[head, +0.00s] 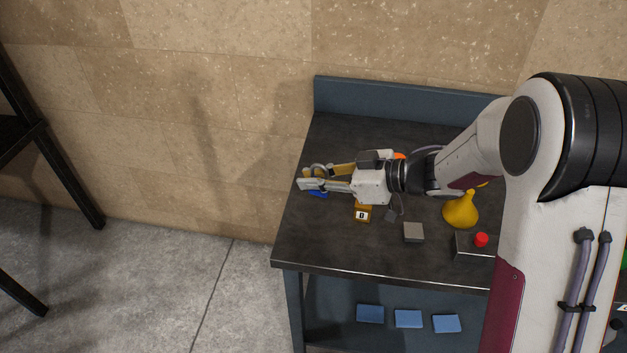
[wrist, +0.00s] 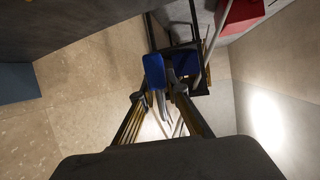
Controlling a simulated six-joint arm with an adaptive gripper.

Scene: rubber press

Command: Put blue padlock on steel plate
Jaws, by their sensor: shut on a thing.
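The blue padlock (head: 318,194) is at my gripper's tips, near the left edge of the dark bench. In the wrist view the padlock's blue body (wrist: 154,74) and grey shackle (wrist: 163,104) show at the fingers. My gripper (head: 318,179) is shut on the padlock; it also shows in the wrist view (wrist: 160,95). How high the padlock is above the bench is hard to tell. A small grey square piece (head: 413,231), likely the steel plate, lies bare to the right of my gripper, nearer the bench's front edge.
A yellow item with a white label (head: 362,214) and a small dark grey piece (head: 391,215) lie between. A yellow flask-shaped object (head: 461,210) and a box with a red button (head: 480,240) stand to the right. Several blue blocks (head: 408,318) lie on the lower shelf.

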